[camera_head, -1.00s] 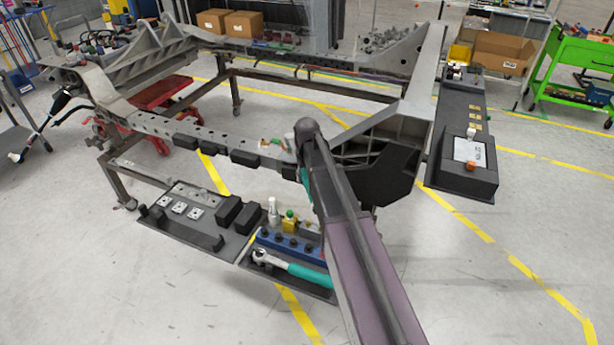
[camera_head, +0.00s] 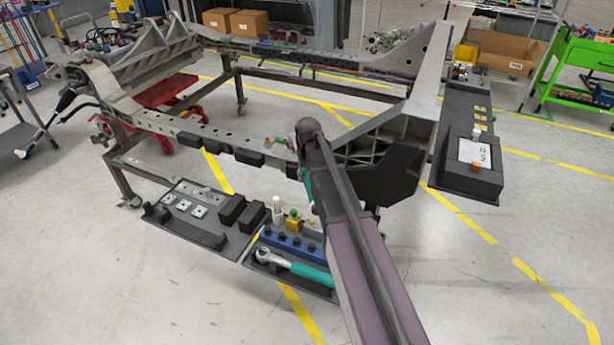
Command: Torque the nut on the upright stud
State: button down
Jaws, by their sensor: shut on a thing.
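My arm crosses the view from the bottom right up to the near rail (camera_head: 185,132) of the chassis frame and hides part of it. My gripper is hidden behind my arm. A small teal piece (camera_head: 307,181) shows at the left edge of my arm, below the rail; what it belongs to is hidden. Small orange and green parts (camera_head: 279,141) sit on the rail just left of my arm. The upright stud and its nut cannot be made out. A wrench with a teal handle (camera_head: 311,273) lies in the low tray, partly behind my arm.
A low black tray (camera_head: 185,232) holds pale plates, black blocks and a blue rack (camera_head: 290,243) with dark knobs. A black box (camera_head: 466,183) is at the right of the frame. A green cart (camera_head: 590,60) stands far right. The floor in front is clear.

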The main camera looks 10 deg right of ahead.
jog(key=shift+r+p, duration=1.1)
dwell(1.3)
jog(key=shift+r+p, duration=2.4)
